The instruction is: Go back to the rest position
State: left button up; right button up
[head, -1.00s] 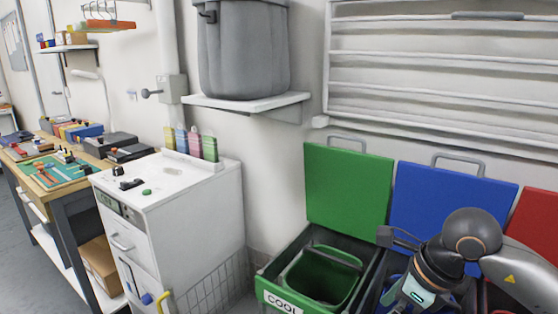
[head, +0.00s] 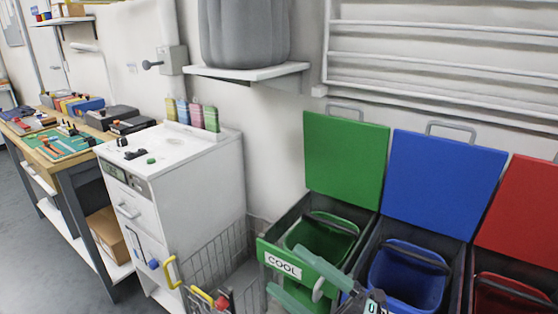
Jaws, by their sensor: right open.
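My right gripper (head: 286,270) shows at the bottom of the head view, with two long grey-green fingers spread apart and nothing between them. It is in front of the green-lidded bin (head: 268,250) marked COOL and covers part of its front. Part of my right wrist shows at the bottom edge, before the blue-lidded bin. My left gripper is not in view.
Green (head: 345,160), blue (head: 445,185) and red (head: 520,215) lids stand open behind bins holding buckets. A wire basket (head: 205,262) stands between the bins and a white cabinet (head: 185,180). A workbench (head: 70,175) is at left. A wall shelf (head: 247,72) holds a grey bin.

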jog(key=w+d+f+m+t+h, duration=0.1)
jog(key=d+f+m+t+h, duration=0.25)
jog(key=f+m+h, duration=0.4)
jog(key=w+d+f+m+t+h, duration=0.15)
jog(key=d+f+m+h, duration=0.3)
jog(key=f+m, duration=0.5)
jog(key=s+d+f+m+g+h, duration=0.15)
jog(key=s+f+m+g, duration=0.25)
jog(key=s+f, duration=0.4)
jog(key=s+d+f+m+g+h, duration=0.1)
jog(key=s+f+m+g+h, duration=0.25)
jog(key=s+f, duration=0.45)
pick_arm(q)
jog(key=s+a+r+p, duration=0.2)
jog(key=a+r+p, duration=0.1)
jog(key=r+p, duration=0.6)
jog(key=p, duration=0.3)
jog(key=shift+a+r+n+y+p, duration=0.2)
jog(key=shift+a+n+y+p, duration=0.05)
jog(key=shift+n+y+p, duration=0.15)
pick_arm(e)
jog(key=d+r, duration=0.3)
jog(key=r, duration=0.5)
jog(key=shift+d+r, duration=0.3)
jog(key=shift+d, duration=0.05)
